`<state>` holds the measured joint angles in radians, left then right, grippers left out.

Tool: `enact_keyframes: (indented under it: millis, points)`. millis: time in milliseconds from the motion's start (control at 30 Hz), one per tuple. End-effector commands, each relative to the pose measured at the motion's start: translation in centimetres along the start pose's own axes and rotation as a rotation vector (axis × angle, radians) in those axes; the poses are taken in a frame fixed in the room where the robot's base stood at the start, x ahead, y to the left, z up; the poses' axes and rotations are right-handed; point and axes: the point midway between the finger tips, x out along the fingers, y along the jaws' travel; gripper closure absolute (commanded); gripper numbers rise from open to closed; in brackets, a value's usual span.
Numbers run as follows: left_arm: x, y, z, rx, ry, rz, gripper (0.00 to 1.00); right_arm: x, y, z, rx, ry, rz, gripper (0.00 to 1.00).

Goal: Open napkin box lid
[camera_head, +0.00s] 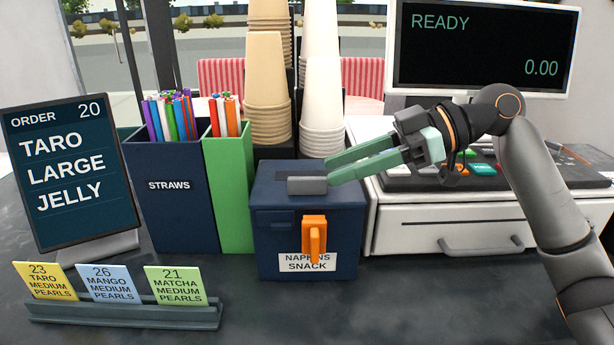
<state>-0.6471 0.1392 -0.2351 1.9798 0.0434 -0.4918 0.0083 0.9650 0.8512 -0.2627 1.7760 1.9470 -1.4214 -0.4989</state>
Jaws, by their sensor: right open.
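The napkin box (270,243) is dark blue, with a label reading NAPKINS SNACK and an orange handle (314,240) on its front. Its lid (268,198) is down on top, with a grey bar (307,186) lying across the lid. My right gripper (329,174) comes in from the right with long green fingers over the lid. The fingers are a little apart and their tips are just behind or at the grey bar; I cannot tell if they touch it. Nothing shows between the fingers. My left gripper is not in view.
A straws box (175,210) and a green holder (229,190) stand directly left of the napkin box. Stacked cups (268,90) rise behind it. A white cash drawer (440,215) stands right. The order screen (65,170) and card rack (125,314) are left; the front counter is clear.

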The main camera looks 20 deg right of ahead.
Motion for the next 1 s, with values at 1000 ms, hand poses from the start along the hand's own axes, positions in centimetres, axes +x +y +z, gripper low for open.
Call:
enact_keyframes:
  millis: [1000]
  points:
    - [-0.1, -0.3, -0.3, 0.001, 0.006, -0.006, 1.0, 5.7, 0.0, 0.0, -0.001, 0.0, 0.001, 0.9]
